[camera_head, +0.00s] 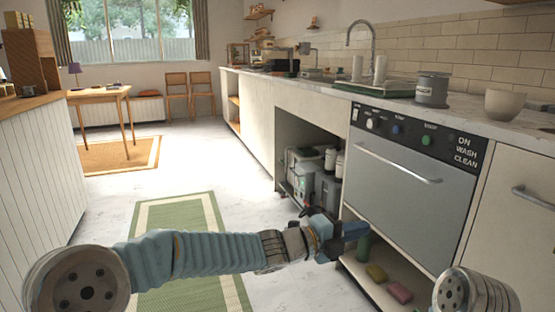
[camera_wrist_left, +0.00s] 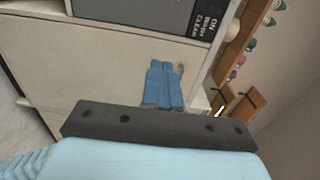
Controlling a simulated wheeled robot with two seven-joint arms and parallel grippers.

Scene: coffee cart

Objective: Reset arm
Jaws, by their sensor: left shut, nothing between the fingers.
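My left arm comes in from the left in the head view and reaches across to the right, over the floor and in front of the low open cupboard. My left gripper (camera_head: 357,231) is shut and empty, in front of the lower part of the dishwasher. In the left wrist view its blue fingers (camera_wrist_left: 165,84) are together with a pale cabinet front behind them. Only a stub of my right arm shows at the bottom right of the head view. My right gripper is out of view.
The dishwasher (camera_head: 408,187) has a closed door with a bar handle. Below it a low shelf holds a green bottle (camera_head: 363,246), a yellow sponge (camera_head: 376,273) and a pink one (camera_head: 400,292). A green rug (camera_head: 178,212) lies on open floor. A canister (camera_head: 432,90) and bowl (camera_head: 505,104) stand on the counter.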

